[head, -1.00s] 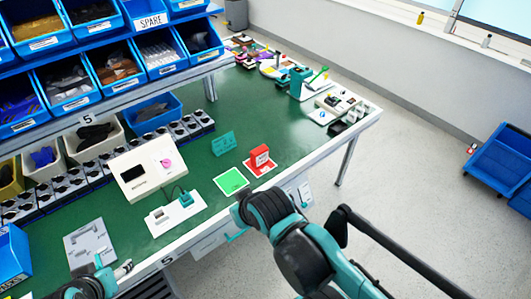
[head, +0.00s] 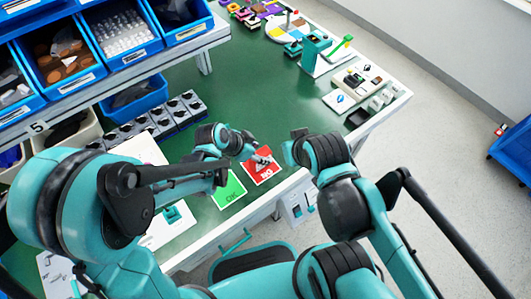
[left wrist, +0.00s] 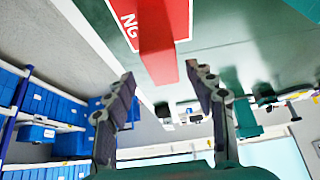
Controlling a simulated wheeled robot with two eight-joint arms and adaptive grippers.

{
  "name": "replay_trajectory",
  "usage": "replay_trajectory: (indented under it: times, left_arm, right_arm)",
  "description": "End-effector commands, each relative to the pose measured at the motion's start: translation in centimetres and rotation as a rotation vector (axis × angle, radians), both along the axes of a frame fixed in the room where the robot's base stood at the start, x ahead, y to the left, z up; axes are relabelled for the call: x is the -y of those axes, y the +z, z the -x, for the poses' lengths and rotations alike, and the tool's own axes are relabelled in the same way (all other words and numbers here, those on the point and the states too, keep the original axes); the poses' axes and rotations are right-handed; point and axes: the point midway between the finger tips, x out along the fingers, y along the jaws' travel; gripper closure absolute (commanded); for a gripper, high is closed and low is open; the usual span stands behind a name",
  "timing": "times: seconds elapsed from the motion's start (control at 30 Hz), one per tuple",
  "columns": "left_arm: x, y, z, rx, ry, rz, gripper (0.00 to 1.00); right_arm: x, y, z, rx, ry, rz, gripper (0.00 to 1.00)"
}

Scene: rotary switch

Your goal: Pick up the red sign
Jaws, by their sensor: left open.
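The red sign, a red block, stands on a red card marked NG on the green table. In the left wrist view the red sign (left wrist: 157,45) is above and between my fingertips, with the card (left wrist: 178,14) behind it. In the head view the red card (head: 262,174) lies near the front edge, and my left gripper (head: 262,158) is over it, hiding much of the sign. My left gripper (left wrist: 163,85) is open, its fingers apart, with nothing held.
A green card marked OK (head: 229,190) lies left of the red one. My left arm covers the table's left side. A teal fixture (head: 318,52) and white device (head: 361,84) stand farther back. Blue bins (head: 120,45) line the rack. The table's middle (head: 250,95) is clear.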

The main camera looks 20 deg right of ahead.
Motion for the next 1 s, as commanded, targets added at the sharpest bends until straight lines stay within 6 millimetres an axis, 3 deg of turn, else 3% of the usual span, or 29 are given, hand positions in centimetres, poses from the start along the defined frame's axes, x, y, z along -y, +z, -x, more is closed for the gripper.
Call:
replay_trajectory:
  times: [0.47,0.7,0.73,0.93,1.0]
  left_arm:
    - [2.4,-5.5,-1.4,0.001,0.002,0.000,0.45]
    - [2.6,-5.7,-1.5,0.001,0.003,0.000,0.45]
    - [2.6,-5.7,-1.5,0.001,0.003,0.000,0.47]
    - [2.6,-5.7,-1.5,0.001,0.004,0.000,1.00]
    - [2.6,-5.7,-1.5,0.001,0.004,0.000,1.00]
  right_arm:
    - [0.0,-3.0,0.0,0.000,0.000,0.000,1.00]
    - [0.0,-2.9,0.0,0.000,0.000,0.000,1.00]
    - [0.0,-2.9,0.0,0.000,0.000,0.000,1.00]
    - [0.0,-2.9,0.0,0.000,0.000,0.000,1.00]
    - [0.0,-2.9,0.0,0.000,0.000,0.000,1.00]
